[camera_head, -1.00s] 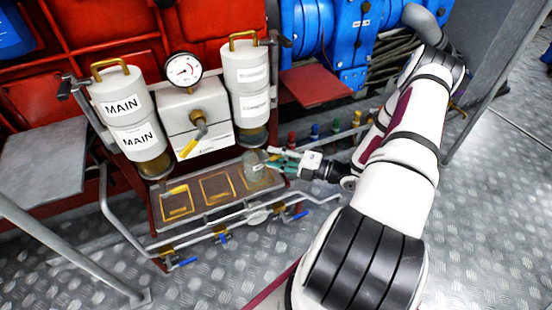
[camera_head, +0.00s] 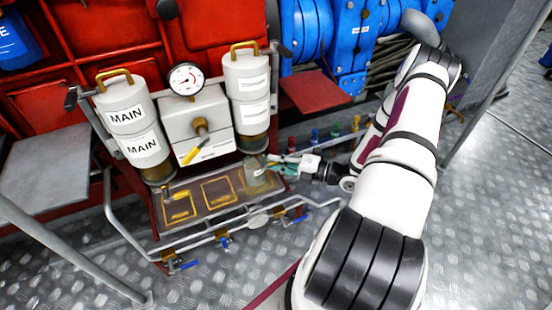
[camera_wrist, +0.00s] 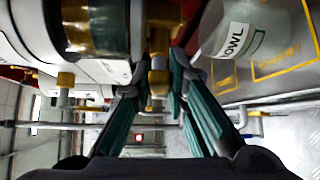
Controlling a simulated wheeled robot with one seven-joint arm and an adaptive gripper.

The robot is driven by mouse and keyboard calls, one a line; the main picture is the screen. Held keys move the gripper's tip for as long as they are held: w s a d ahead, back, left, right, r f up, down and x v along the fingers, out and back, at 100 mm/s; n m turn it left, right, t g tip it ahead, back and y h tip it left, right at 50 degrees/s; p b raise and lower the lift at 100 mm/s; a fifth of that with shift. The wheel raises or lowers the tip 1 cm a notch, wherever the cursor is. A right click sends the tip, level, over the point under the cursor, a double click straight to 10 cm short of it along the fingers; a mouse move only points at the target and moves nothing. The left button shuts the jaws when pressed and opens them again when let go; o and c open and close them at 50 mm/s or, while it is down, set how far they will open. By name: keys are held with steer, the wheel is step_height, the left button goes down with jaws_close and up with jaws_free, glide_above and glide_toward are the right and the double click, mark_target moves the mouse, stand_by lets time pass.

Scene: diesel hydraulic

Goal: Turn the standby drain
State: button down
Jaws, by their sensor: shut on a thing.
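The standby drain, a brass fitting (camera_wrist: 158,77), shows between my fingers in the wrist view, below the right-hand filter canister (camera_head: 247,90). The same canister's dark and brass lower end (camera_wrist: 93,25) is at the upper left of the wrist view. My gripper (camera_head: 272,163) reaches in from the right, just under that canister. In the wrist view my gripper (camera_wrist: 157,92) has its green fingers shut on the drain fitting. How far the drain is turned cannot be told.
A tray (camera_head: 238,201) with yellow outlined squares lies under the canisters. The MAIN canister (camera_head: 132,118) is at left, with a gauge (camera_head: 186,79) and yellow lever (camera_head: 189,156) between. Pipe rails with blue-handled valves (camera_head: 224,242) run in front. Coloured-top valves (camera_head: 314,134) stand behind my gripper.

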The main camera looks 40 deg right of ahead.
steer(key=n+p, duration=0.1)
steer(key=p, duration=0.1)
steer(key=r+g+h+p, duration=0.1)
steer(key=p, duration=0.1)
steer(key=shift+a+r+n, duration=0.15)
steer(key=shift+r+n, duration=0.1)
steer(key=shift+n, duration=0.15)
steer(key=n+g+h+p, duration=0.1)
steer(key=p, duration=0.1)
steer(key=shift+a+r+p, duration=0.1)
steer(key=shift+r+p, duration=0.05)
steer(key=shift+p, duration=0.15)
steer(key=shift+h, duration=0.3)
steer(key=c, duration=1.6)
jaws_free()
steer(key=shift+o, duration=0.2)
steer(key=v, duration=1.2)
steer(key=shift+w+r, duration=0.15)
